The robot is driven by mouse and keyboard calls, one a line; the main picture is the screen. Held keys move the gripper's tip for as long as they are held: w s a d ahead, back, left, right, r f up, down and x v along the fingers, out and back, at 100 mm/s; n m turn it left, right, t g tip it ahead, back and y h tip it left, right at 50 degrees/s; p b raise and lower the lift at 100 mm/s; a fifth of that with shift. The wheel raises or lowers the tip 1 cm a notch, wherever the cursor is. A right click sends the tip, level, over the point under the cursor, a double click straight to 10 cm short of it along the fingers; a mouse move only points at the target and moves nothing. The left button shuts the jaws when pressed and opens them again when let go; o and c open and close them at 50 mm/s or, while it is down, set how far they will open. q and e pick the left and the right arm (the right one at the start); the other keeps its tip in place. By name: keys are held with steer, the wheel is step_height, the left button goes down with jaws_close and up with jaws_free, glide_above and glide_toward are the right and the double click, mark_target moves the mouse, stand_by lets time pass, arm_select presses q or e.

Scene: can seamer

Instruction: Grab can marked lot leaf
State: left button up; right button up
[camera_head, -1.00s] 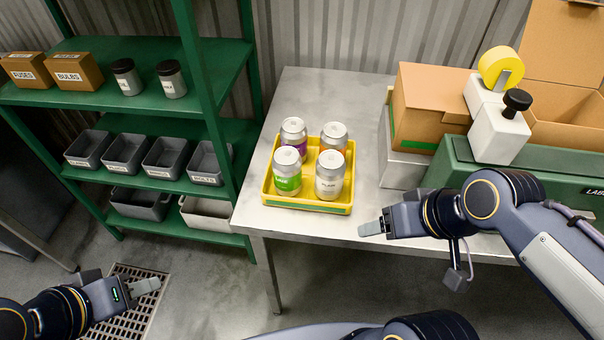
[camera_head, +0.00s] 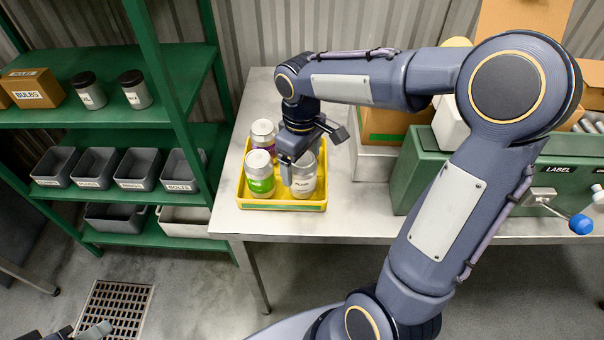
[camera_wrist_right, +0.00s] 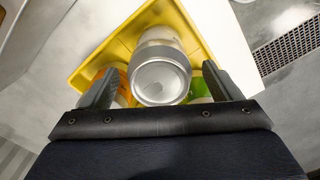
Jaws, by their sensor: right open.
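A yellow tray (camera_head: 283,204) on the metal table holds several silver-topped cans. A green-banded can (camera_head: 260,175) stands front left and a purple-banded can (camera_head: 263,135) back left. A can with a pale label (camera_head: 304,178) stands front right, its print too small to read. The back-right can is mostly hidden by my right gripper (camera_head: 308,154). That gripper is open above the pale can. In the right wrist view the can (camera_wrist_right: 160,75) shows between the two fingers, with orange and green cans partly behind them. I cannot make out a leaf mark. My left gripper (camera_head: 88,331) shows only partly at the bottom left.
A green shelf (camera_head: 95,125) with grey bins and dark-lidded jars stands left. A cardboard box (camera_head: 383,124) and a green machine (camera_head: 405,172) marked LABEL stand right of the tray. The table front between tray and machine is clear. A floor drain (camera_head: 115,308) lies below.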

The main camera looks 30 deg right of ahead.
step_height(320, 180, down, 4)
steer(key=shift+s+r, duration=0.1)
steer(key=shift+r, duration=0.15)
steer(key=c, duration=1.2)
steer(key=shift+c, duration=0.4)
steer(key=shift+r, duration=0.15)
